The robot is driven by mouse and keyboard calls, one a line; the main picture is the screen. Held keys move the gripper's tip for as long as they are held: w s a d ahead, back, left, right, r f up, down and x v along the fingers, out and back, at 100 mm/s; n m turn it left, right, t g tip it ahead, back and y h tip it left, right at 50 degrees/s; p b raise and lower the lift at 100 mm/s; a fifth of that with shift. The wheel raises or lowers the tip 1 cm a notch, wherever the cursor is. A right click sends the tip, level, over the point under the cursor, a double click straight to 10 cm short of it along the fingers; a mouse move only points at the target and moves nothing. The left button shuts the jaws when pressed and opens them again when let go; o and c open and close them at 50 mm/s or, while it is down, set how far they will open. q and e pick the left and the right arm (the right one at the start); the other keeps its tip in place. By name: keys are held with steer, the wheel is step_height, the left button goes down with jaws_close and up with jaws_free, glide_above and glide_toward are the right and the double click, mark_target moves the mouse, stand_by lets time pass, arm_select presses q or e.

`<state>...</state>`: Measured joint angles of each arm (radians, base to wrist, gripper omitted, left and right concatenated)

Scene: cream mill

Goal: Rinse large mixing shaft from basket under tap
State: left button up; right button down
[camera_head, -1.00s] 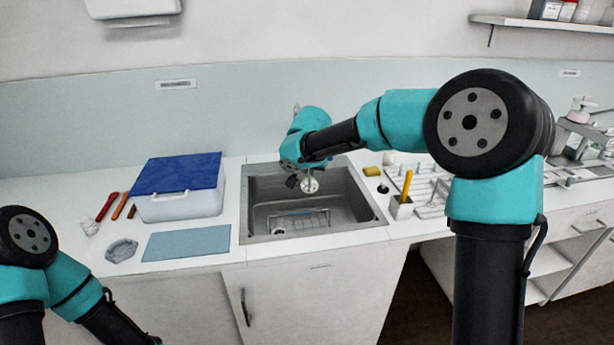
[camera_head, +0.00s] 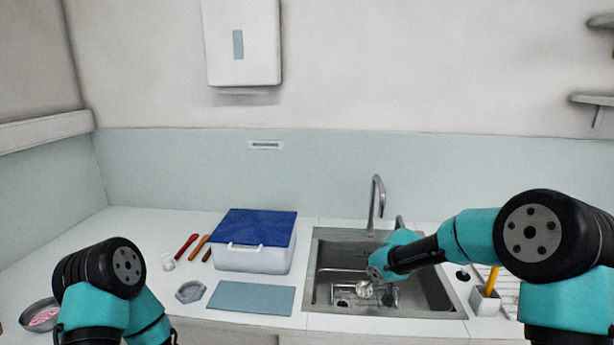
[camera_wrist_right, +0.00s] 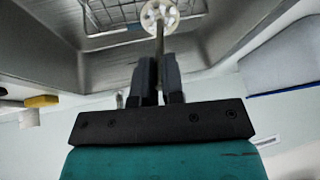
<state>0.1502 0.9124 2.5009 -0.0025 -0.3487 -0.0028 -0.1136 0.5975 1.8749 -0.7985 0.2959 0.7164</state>
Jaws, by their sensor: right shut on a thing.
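My right gripper (camera_wrist_right: 158,85) is shut on the large mixing shaft (camera_wrist_right: 159,38), a thin metal rod with a pale, holed disc at its end. In the head view the right gripper (camera_head: 375,277) is over the sink (camera_head: 435,292), and the shaft's disc (camera_head: 364,288) shows in front of the wire basket (camera_head: 342,297). Whether the disc touches the basket (camera_wrist_right: 112,12) cannot be told. The tap (camera_head: 376,200) stands behind the sink, its curved spout above and behind my right gripper. No water is visible. My left arm shows at bottom left; its gripper is out of view.
Left of the sink are a blue-lidded white box (camera_head: 253,258), a blue-grey mat (camera_head: 251,297), a grey dish (camera_head: 190,291) and red and orange tools (camera_head: 186,246). A holder (camera_head: 486,303) with a yellow item stands to the right. A dispenser (camera_head: 242,45) hangs on the wall.

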steer(key=s+a+r, duration=1.3)
steer(key=a, duration=0.1)
steer(key=shift+d+r, duration=0.1)
